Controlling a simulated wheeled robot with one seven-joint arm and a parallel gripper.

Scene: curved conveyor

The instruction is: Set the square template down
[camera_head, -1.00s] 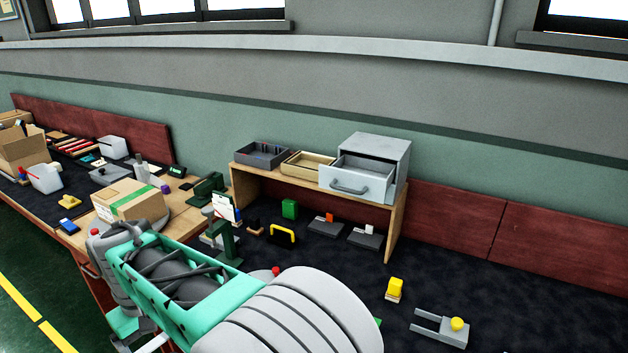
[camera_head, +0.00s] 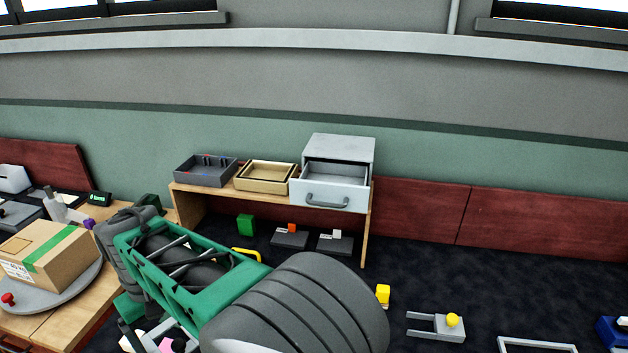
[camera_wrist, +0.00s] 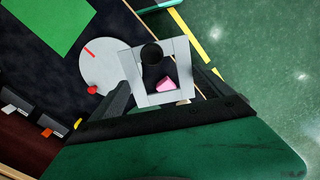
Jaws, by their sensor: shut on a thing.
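The square template (camera_wrist: 184,68) is a light grey square frame in the wrist view. A pink thing (camera_head: 165,345) shows there at the bottom edge, beside my arm.
A pale disc (camera_wrist: 98,62) with a red knob and a green sheet (camera_wrist: 45,22) show in the wrist view. The head view has a shelf (camera_head: 367,232) with trays and an open drawer, a grey fork-shaped holder (camera_head: 420,325), and a white frame (camera_head: 535,346).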

